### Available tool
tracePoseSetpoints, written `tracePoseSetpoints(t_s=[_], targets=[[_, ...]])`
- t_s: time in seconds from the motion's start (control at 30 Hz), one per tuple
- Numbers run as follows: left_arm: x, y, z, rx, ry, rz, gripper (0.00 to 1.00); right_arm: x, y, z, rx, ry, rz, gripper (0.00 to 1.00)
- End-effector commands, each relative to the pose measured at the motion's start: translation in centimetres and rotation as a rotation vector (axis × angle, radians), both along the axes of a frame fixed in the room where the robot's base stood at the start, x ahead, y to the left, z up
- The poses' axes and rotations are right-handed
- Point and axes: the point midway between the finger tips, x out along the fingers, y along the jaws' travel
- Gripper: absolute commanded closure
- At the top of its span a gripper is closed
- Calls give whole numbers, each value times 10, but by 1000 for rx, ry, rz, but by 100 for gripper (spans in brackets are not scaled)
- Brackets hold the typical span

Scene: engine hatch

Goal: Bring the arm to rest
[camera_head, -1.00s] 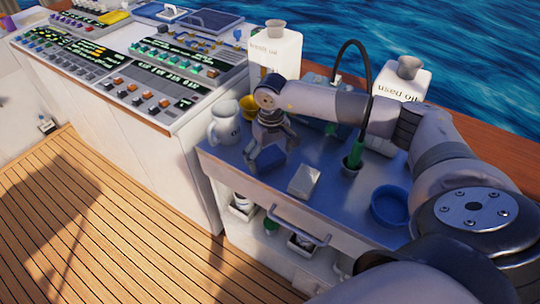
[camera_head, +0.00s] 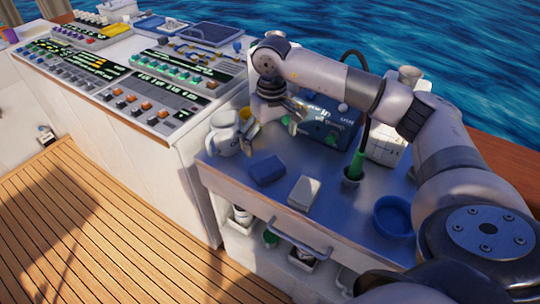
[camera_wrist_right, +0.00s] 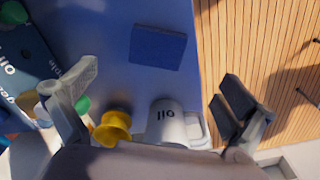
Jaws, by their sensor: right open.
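My right arm reaches in from the right of the head view and arches over the metal worktop (camera_head: 225,172). My right gripper (camera_head: 273,125) hangs open above the back left of the worktop, near the white mug (camera_head: 224,138). The mug marked "oil" (camera_wrist_right: 166,122) and a yellow cup (camera_wrist_right: 112,130) show below the gripper. A dark blue block (camera_head: 266,170) lies on the worktop in front of the gripper, apart from it. My left gripper is not in view.
A grey-white box (camera_head: 304,192), a blue bowl (camera_head: 392,214) and a green-handled tool in a holder (camera_head: 354,168) stand on the worktop. A teal box (camera_head: 325,122) and white containers line the back. A control console (camera_head: 150,85) stands left. Wooden deck (camera_head: 90,225) lies open in front.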

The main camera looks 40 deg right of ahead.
Motion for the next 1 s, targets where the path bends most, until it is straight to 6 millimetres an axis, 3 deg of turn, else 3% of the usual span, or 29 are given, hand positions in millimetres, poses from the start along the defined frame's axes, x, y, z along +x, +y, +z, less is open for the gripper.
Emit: tracePoseSetpoints(t_s=[0.2,0.77,0.87,0.97,1.0], targets=[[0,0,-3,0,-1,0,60,0,0,16,0,0,0,0],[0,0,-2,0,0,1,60,0,3,16,7,-1,0,0],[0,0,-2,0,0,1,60,1,23,9,68,-10,-7,0],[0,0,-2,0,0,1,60,0,72,-3,221,-22,-40,0],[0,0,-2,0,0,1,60,-2,99,-7,309,-21,-64,0]])
